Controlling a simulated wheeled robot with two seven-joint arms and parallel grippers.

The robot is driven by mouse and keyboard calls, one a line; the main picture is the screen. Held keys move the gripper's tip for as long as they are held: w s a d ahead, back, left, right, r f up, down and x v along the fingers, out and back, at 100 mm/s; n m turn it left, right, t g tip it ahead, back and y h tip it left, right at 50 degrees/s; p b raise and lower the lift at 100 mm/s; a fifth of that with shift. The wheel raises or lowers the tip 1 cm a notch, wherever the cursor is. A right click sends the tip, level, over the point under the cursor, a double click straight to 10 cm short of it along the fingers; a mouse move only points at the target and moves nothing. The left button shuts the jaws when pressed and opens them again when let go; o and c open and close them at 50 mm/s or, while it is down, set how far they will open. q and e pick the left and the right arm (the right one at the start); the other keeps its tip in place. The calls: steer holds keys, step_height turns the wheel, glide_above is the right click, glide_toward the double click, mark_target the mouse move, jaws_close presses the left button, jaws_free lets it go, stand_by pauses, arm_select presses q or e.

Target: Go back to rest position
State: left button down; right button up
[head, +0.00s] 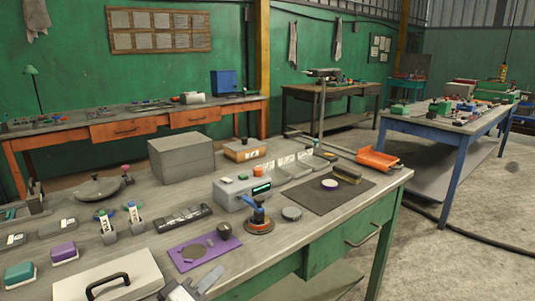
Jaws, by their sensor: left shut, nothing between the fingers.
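My left gripper (207,281) shows at the bottom edge of the head view, low over the front edge of the green workbench (320,215). Its fingers are shut with nothing between them. It is just right of a white case with a black handle (110,283) and in front of a purple plate (203,252). I cannot tell how high it is above the bench top. Most of the arm behind it is cut off by the frame. My right gripper is not in view.
The bench holds a grey device with a display (242,192), a round-based tool (259,222), a dark mat (318,197), an orange tray (376,160) and a grey box (181,157). A blue-legged table (440,130) stands at right. Open floor (460,210) lies between, crossed by a dark cable.

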arm_select(q)
steer(key=s+a+f+m+g+y, duration=0.3)
steer(key=s+f+m+y, duration=0.3)
steer(key=s+f, duration=1.1)
steer(key=s+m+g, duration=0.1)
steer(key=s+m, duration=0.1)
steer(key=s, duration=0.2)
steer(key=shift+s+a+f+g, duration=0.15)
steer(key=shift+s+g, duration=0.05)
steer(key=shift+g, duration=0.2)
